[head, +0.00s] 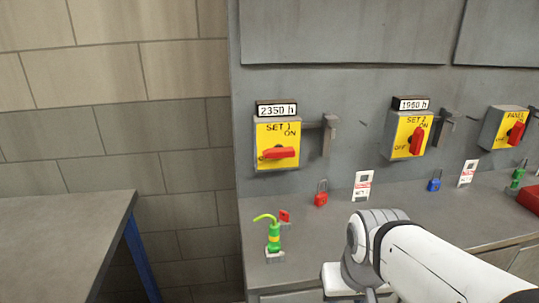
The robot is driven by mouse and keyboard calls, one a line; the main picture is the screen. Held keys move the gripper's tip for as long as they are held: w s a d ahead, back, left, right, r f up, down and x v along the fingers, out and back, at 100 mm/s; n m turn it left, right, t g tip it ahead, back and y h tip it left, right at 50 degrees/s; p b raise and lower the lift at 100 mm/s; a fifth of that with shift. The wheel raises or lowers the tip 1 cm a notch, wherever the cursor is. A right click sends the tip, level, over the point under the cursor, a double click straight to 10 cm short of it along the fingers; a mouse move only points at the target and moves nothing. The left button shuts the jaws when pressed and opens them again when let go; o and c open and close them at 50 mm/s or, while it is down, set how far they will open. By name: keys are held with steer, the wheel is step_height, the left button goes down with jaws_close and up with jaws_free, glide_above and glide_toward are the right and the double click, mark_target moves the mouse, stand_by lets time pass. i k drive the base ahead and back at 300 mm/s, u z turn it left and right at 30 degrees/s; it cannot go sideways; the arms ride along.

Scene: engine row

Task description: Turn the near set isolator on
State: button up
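The left set isolator is a yellow-faced box (277,143) on the grey panel wall, and looks the nearest. Its red handle (278,153) lies roughly horizontal, away from the ON mark at the upper right. A plate above it (277,110) reads "2350 h". A second set isolator (408,135) is to its right under a "1950 h" plate; its red handle (417,139) stands upright, toward ON. My white and grey arm reaches in from the lower right, over the bench. My gripper's fingers do not show.
On the grey ledge (460,222) are a red padlock (321,198), a blue padlock (434,184), tags (363,185) and a green bottle-like item (274,238). A third isolator (508,128) is at right. A separate table (65,225) stands left, with a gap between.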

mark_target(278, 150)
steer(key=u, duration=1.45)
steer(key=k, duration=0.6)
steer(key=z, duration=1.2)
steer(key=i, duration=1)
